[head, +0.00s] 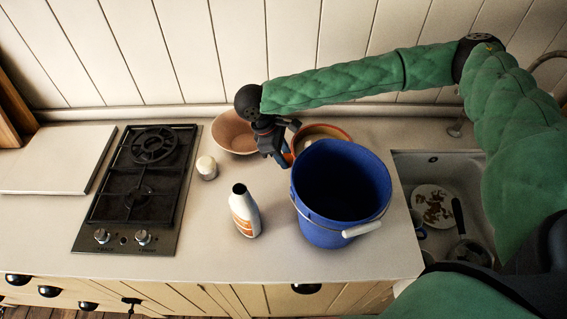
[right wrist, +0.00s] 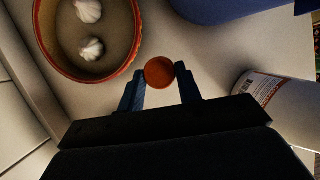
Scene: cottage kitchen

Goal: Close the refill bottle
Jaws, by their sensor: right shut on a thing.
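The refill bottle (head: 245,215), white with an orange label, stands upright on the counter in the head view. Its dark neck opening is uncovered. In the right wrist view the bottle (right wrist: 285,98) is at the right edge, apart from my fingers. My right gripper (head: 284,161) is above the counter, behind and to the right of the bottle. In the right wrist view its fingers are shut on a round orange-brown cap (right wrist: 159,72). The cap cannot be made out in the head view. My left gripper is not in view.
A blue bucket (head: 316,222) with a white-gripped handle stands right of the bottle. Behind are a bowl (head: 231,134) and an orange-rimmed bowl (right wrist: 128,62) holding garlic.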

